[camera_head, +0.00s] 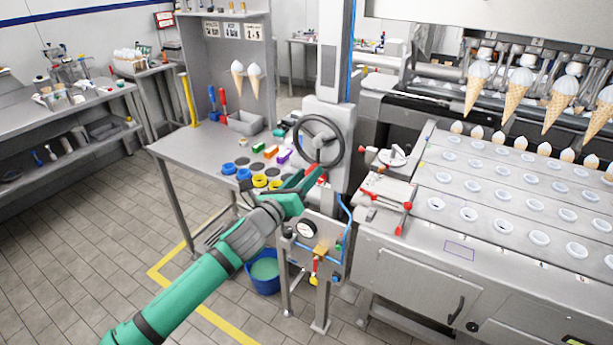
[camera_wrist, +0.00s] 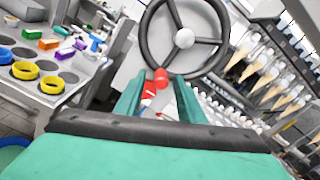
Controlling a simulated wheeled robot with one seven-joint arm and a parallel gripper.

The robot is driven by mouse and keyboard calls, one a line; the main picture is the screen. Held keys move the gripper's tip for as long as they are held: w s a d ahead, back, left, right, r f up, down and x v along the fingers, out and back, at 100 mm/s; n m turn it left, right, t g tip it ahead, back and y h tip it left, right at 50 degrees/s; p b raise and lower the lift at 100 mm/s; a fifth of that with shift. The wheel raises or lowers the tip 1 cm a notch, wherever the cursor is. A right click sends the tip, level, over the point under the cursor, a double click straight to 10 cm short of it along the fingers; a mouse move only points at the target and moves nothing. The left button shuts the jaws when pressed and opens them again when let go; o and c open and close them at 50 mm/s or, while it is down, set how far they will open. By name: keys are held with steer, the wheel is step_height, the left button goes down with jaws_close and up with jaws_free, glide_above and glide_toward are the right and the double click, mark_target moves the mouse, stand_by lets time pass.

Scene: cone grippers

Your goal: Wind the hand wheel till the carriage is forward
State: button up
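The hand wheel (camera_head: 318,142) has a black rim, spokes and a pale hub, and is mounted on a grey column. It also shows in the wrist view (camera_wrist: 183,39), with a red handle knob (camera_wrist: 161,77) at its lower rim. My gripper (camera_head: 312,177) is just below the wheel. In the wrist view my gripper (camera_wrist: 160,90) has its green fingers apart, with the red knob visible between or just beyond the tips. I see no firm grip; contact cannot be told. Cones (camera_head: 519,88) hang in a row of clamps at the right; which part is the carriage is unclear.
A steel table (camera_head: 185,150) with coloured rings and blocks stands left of the wheel. A machine deck (camera_head: 455,205) with round holes lies right. A small wheel (camera_head: 390,157) and red-handled fixture (camera_head: 388,192) sit on its near edge. A blue bucket (camera_head: 264,284) is on the floor below.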

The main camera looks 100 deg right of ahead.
steer(key=v, duration=1)
steer(key=shift+w+a, duration=0.25)
steer(key=shift+a, duration=0.05)
